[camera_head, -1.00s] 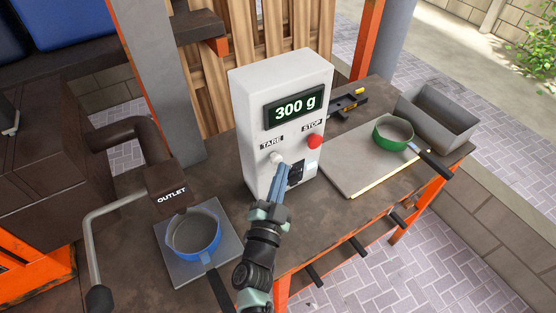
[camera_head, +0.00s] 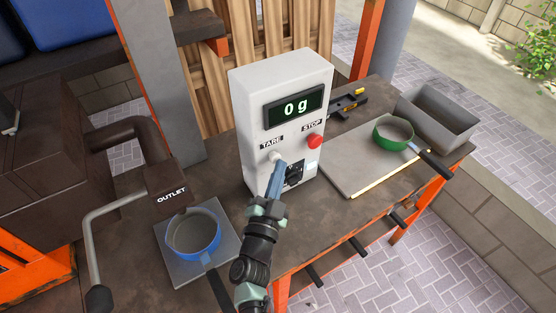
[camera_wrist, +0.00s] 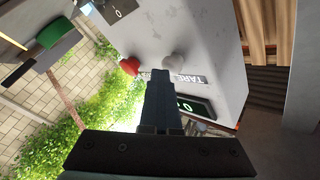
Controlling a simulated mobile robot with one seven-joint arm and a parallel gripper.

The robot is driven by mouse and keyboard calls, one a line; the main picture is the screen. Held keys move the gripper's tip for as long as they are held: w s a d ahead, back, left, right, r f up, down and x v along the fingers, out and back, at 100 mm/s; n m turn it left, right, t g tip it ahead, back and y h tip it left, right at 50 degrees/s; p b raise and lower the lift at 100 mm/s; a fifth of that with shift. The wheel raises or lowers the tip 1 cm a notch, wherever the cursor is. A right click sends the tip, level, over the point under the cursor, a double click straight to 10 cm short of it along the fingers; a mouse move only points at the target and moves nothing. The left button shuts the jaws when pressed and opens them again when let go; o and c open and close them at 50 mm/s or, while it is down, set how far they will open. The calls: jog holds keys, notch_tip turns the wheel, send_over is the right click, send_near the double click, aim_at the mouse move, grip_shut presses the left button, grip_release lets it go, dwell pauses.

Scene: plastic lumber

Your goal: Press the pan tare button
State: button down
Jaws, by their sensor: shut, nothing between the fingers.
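The white control box (camera_head: 245,110) stands on the bench, and its green display (camera_head: 294,107) reads 0 g. The pale round TARE button (camera_head: 275,156) is at the lower left of its face, and the red STOP button (camera_head: 314,141) is to the right. My gripper (camera_head: 278,165) is shut and empty, its fingertips at or just below the TARE button; contact cannot be told. The blue pan (camera_head: 193,236) sits on a grey plate (camera_head: 172,268) under the outlet.
The outlet block (camera_head: 170,188) with a bent lever (camera_head: 112,205) is at the left. A green pan (camera_head: 393,133) rests on a grey board (camera_head: 350,165) at the right, near a grey bin (camera_head: 440,112). A black and yellow tool (camera_head: 348,103) lies behind.

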jog(key=shift+s+d, duration=0.5)
jog(key=shift+s, duration=0.25)
jog(key=shift+s+d, duration=0.75)
jog(key=shift+s, duration=0.25)
jog(key=shift+s+d, duration=0.75)
jog(key=shift+s, duration=0.25)
